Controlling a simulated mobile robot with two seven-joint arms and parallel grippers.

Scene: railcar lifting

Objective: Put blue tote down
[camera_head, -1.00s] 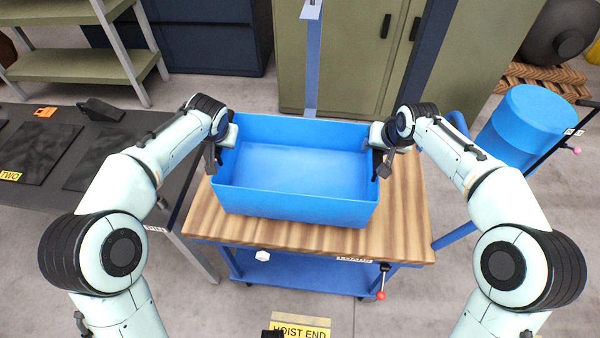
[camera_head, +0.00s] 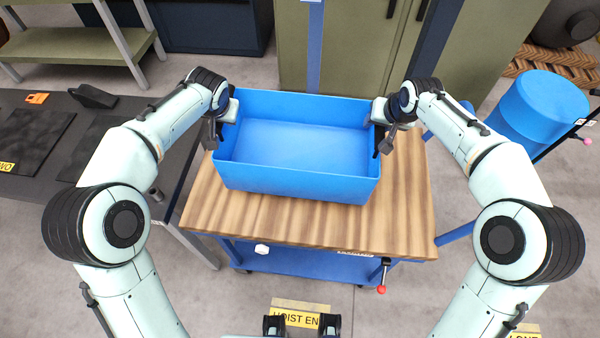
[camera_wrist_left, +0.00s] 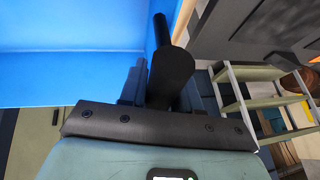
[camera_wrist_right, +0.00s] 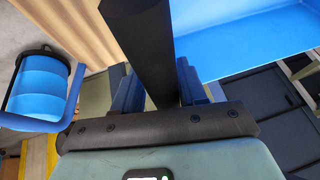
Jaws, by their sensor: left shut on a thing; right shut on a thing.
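An open, empty blue tote (camera_head: 290,183) is over the wooden top of a blue cart (camera_head: 300,222). Whether its base touches the wood cannot be told. My left gripper (camera_head: 216,132) is shut on the tote's left end wall. My right gripper (camera_head: 382,136) is shut on its right end wall. In the left wrist view the tote's blue wall (camera_wrist_left: 70,75) fills the left side beside the dark fingers. In the right wrist view the tote (camera_wrist_right: 250,35) shows at the upper right.
A dark bench (camera_head: 35,140) with black plates stands at the left. A blue cylinder (camera_head: 540,105) is at the right. Green cabinets (camera_head: 350,50) stand behind the cart. Bare wood shows in front of the tote.

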